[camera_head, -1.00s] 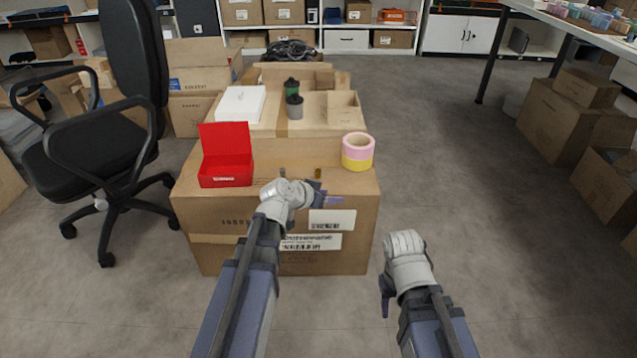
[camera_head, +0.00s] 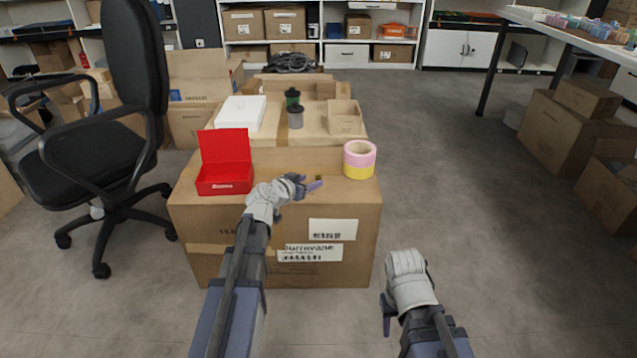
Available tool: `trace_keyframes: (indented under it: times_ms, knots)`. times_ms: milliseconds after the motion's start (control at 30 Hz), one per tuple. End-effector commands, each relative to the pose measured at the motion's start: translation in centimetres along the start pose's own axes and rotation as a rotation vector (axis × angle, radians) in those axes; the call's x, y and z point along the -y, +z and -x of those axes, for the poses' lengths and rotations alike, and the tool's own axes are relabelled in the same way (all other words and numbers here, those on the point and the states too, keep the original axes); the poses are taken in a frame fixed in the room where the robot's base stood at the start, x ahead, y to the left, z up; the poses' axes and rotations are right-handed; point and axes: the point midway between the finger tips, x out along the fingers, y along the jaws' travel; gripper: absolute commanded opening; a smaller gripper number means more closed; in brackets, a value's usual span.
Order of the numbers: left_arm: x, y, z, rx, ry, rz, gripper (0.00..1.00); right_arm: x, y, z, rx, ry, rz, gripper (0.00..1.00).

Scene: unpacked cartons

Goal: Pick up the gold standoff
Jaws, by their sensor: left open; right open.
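A tiny brownish-gold piece (camera_head: 318,178), which looks like the gold standoff, is on top of the front carton, left of the tape rolls. It is too small to make out its shape well. My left gripper (camera_head: 308,185) is open over the carton's top, with its fingers close to the gold piece. I cannot tell whether they touch it, and nothing shows held between them. My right gripper (camera_head: 387,316) is open and empty, low to the right of the carton, and partly hidden by my own wrist.
The front carton (camera_head: 215,220) carries an open red box (camera_head: 225,178) at left and pink and yellow tape rolls (camera_head: 359,160) at right. Behind are a white box (camera_head: 241,113), a dark canister (camera_head: 295,117) and a small open carton (camera_head: 344,117). An office chair (camera_head: 100,150) stands left.

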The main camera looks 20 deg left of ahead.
Motion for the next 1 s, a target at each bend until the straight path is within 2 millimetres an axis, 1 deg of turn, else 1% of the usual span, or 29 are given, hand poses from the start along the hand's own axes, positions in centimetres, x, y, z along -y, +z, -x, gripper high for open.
trace_keyframes:
  times_ms: [33,167,200,267,333,533,1000]
  knots:
    - [0.0,-0.1,-0.9,0.0,0.001,-0.002,0.57,0.0,0.0,-0.3,0.0,0.0,0.0,0.5]
    - [-0.1,-0.4,-2.9,0.0,0.001,0.0,0.57,0.1,-0.1,-0.8,0.0,0.0,0.0,0.5]
    - [-0.1,-0.2,-3.6,0.0,0.002,-0.001,0.57,0.1,-0.1,-1.1,-0.001,0.0,0.0,0.5]
    - [-0.1,-0.2,-4.2,0.0,0.002,-0.002,0.57,0.1,-0.1,-1.4,-0.001,0.0,0.0,0.5]
    - [-0.2,-0.3,-4.5,0.0,0.001,-0.001,0.57,0.1,-0.1,-1.4,-0.001,0.0,0.0,0.5]
    - [-0.2,-0.4,-4.4,0.0,0.0,0.0,0.57,0.1,-0.1,-1.3,-0.001,0.0,0.0,0.5]
    - [-0.2,-0.4,-4.3,0.0,0.0,0.0,0.05,0.1,-0.1,-1.3,-0.001,0.0,0.0,0.5]
